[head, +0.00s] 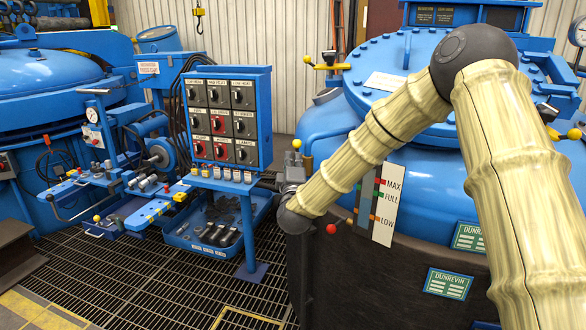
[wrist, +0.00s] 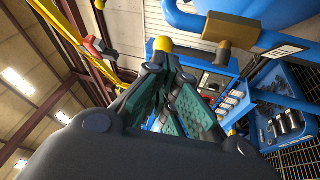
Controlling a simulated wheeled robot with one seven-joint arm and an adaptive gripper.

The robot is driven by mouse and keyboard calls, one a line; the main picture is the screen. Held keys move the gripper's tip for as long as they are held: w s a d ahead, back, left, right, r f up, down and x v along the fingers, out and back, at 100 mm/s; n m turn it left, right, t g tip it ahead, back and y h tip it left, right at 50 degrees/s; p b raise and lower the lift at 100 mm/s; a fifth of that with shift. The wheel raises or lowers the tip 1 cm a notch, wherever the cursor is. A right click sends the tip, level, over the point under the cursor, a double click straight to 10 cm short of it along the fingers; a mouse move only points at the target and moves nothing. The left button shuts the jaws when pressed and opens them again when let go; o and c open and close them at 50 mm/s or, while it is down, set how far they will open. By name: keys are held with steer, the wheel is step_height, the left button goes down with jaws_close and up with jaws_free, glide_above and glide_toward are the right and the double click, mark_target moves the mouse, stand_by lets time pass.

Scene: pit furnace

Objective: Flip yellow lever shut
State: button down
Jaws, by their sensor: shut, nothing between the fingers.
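A yellow ball knob (wrist: 163,44) shows just beyond my fingertips in the wrist view; it looks like the end of the yellow lever, but its stem is mostly hidden. A small yellow knob also shows above my gripper in the head view (head: 297,144), beside the blue furnace vessel. My gripper (wrist: 172,68) is shut and empty, its fingers pointing at the knob. The tips look very close to it; I cannot tell whether they touch. In the head view my gripper (head: 292,172) is small and partly hidden behind my wrist.
A blue switch panel (head: 228,120) stands left of my gripper, with a blue tool tray (head: 215,222) below. The blue furnace vessel (head: 400,165) is at the right. In the wrist view, a blue pipe with a brass-coloured fitting (wrist: 230,30) lies right of the fingers.

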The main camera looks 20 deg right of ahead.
steer(key=x, duration=0.4)
steer(key=shift+w, duration=0.1)
